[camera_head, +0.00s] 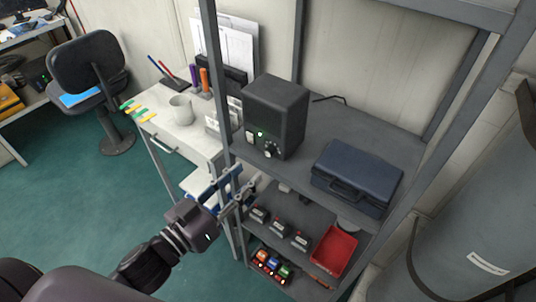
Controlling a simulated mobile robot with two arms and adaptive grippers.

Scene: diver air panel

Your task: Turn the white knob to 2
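A dark box-shaped unit (278,108) stands on the upper shelf of a grey rack. Its front has a small green light, a pale square part (249,137) at the left and a pale-marked round knob (271,149) lower right. These parts are small, and I cannot read any numbers or tell for sure which one is the white knob. My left gripper (241,184) is in front of the rack's left post, below and left of the unit. Its two fingers are apart with nothing seen between them, and it does not touch the unit. My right gripper is out of view.
A dark blue case (357,177) lies right of the unit. Lower shelves hold several small grey devices, a red tray (333,250) and coloured items. The rack's left post (216,80) stands near the unit. A white desk (180,135) with a mug is at left.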

